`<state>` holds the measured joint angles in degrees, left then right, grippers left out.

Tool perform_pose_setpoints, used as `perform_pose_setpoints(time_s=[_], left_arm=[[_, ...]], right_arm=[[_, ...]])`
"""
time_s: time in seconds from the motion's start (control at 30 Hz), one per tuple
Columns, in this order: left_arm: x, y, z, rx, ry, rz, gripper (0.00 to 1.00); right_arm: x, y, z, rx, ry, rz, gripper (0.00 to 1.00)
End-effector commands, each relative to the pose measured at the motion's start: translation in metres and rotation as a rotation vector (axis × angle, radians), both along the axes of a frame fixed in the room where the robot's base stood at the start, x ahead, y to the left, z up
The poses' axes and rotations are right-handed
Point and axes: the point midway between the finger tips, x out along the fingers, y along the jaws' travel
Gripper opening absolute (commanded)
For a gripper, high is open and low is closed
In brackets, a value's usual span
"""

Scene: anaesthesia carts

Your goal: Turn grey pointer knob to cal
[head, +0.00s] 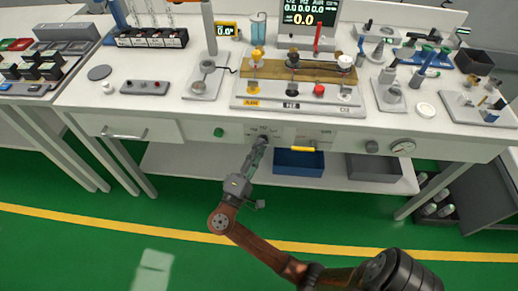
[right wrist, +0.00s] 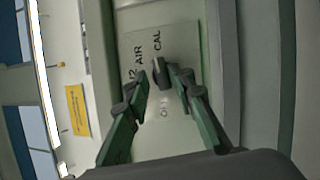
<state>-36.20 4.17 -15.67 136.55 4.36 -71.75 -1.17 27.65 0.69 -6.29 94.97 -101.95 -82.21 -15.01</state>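The grey pointer knob (right wrist: 161,74) sits on a pale selector plate (right wrist: 132,58) in the right wrist view. The plate is lettered AIR and CAL, with other marks partly hidden by my fingers. The knob's narrow end lies near the AIR and CAL lettering; I cannot tell exactly where it points. My right gripper (right wrist: 161,84) has its green fingers on either side of the knob, with a small gap visible at the left finger. In the head view the right gripper (head: 262,146) reaches the bench's front panel and hides the knob. My left gripper is not in view.
A blue bin (head: 299,163) stands on the shelf below. Green floor in front is clear.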

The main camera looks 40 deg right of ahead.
Motion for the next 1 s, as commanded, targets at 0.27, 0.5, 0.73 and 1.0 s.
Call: perform_pose_setpoints(time_s=[0.27, 0.5, 0.73, 1.0], left_arm=[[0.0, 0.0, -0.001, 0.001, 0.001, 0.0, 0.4], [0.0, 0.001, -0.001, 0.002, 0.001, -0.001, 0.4], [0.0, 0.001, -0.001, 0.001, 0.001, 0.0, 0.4], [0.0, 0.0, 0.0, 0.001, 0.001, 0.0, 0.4]], right_arm=[[0.0, -0.001, -0.001, 0.0, 0.002, -0.001, 0.29], [-0.005, 0.015, -0.006, 0.002, 0.004, -0.001, 0.29], [-0.02, 0.058, -0.018, 0.003, 0.004, 0.0, 0.29], [-0.034, 0.099, -0.028, 0.001, 0.003, -0.001, 0.29]])
